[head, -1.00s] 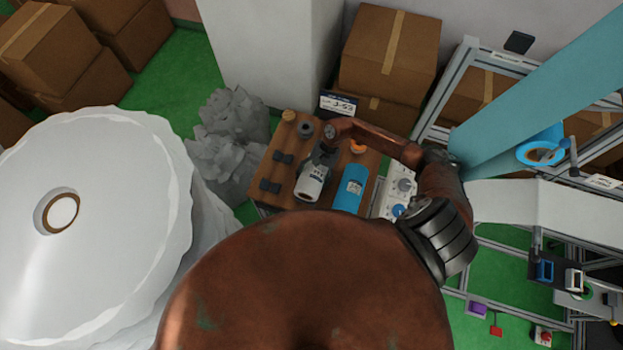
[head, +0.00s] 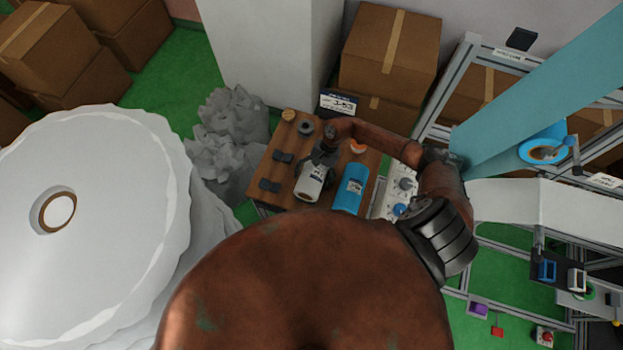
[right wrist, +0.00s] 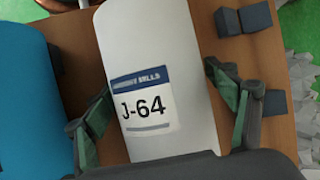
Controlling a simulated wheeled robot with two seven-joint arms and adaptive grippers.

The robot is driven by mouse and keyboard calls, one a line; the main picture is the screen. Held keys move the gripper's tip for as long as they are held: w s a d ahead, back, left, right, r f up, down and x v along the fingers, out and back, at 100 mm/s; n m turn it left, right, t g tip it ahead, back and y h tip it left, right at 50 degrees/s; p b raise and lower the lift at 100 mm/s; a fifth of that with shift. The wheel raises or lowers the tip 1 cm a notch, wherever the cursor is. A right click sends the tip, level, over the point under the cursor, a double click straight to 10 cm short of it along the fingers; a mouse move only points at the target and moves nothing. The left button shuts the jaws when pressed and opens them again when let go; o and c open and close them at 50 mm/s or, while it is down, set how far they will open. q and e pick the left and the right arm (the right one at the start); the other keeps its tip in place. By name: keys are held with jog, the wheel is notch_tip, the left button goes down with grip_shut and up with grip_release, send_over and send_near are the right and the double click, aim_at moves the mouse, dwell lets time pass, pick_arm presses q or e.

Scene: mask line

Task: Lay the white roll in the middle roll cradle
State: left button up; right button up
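The white roll (head: 311,183) stands out on the wooden bench top, left of a blue roll (head: 350,188). In the right wrist view, the white roll (right wrist: 155,85) carries a label reading J-64. In the head view my right gripper (head: 324,157) is at the roll's far end. Dark cradle blocks (head: 270,185) are bare to its left. The middle cradle is hidden under the roll; whether the roll touches it is unclear. My left gripper is out of view.
The blue roll (right wrist: 32,100) lies close beside the white one. A control panel (head: 398,190) is to the right of the bench (head: 262,200). Crumpled white material (head: 228,140) and a huge white roll (head: 110,250) stand to the left. A metal frame (head: 450,95) stands at right.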

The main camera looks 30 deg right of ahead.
jog(key=shift+o, duration=0.7)
jog(key=shift+d+r, duration=0.1)
jog(key=v, duration=1.1)
jog(key=shift+d+r, duration=0.1)
jog(key=shift+r, duration=0.3)
